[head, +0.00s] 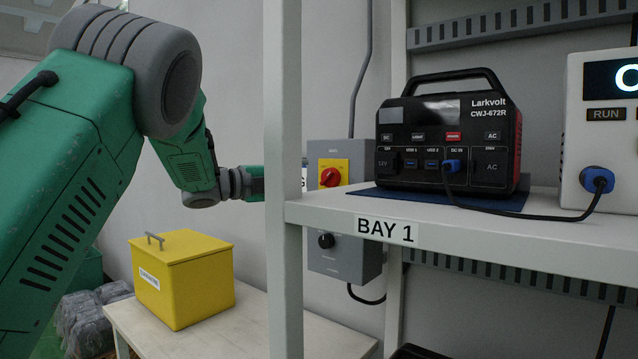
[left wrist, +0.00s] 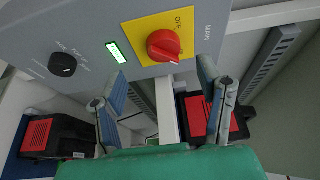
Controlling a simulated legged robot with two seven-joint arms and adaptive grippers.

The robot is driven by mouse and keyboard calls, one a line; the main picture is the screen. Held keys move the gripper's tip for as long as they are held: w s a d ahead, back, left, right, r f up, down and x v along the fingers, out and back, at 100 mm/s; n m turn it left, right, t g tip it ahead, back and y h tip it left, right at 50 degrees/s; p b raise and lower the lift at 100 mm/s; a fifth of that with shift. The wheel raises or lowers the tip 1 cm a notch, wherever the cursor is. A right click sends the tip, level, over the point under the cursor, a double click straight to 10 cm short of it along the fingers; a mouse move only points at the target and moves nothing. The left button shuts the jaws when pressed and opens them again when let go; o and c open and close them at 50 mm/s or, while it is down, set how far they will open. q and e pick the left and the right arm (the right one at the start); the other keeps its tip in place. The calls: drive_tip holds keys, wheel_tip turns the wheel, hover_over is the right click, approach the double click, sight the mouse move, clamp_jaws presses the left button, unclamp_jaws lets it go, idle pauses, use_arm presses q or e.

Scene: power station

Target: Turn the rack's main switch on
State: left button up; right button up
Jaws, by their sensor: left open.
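The main switch (head: 330,176) is a red rotary knob on a yellow plate, on a grey wall box (head: 345,255) behind the rack post. In the left wrist view the red knob (left wrist: 164,46) is near the top, with OFF and MAIN lettering by it. My left gripper (left wrist: 162,72) is open and empty, its blue-padded fingers apart below the knob in that picture, one to either side. I see no contact with the knob. In the head view the post hides the fingers. My right gripper is not in view.
The white rack post (head: 284,200) stands before my left wrist. The BAY 1 shelf (head: 480,225) holds a black power unit (head: 450,135) cabled to a white device (head: 600,130). A yellow box (head: 190,285) sits on a low table. A black knob (left wrist: 63,65) shares the switch box.

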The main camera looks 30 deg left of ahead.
use_arm(q)
drive_tip(key=v, duration=0.5)
drive_tip(key=shift+s+f, duration=0.1)
drive_tip(key=shift+f, duration=0.05)
idle(0.3)
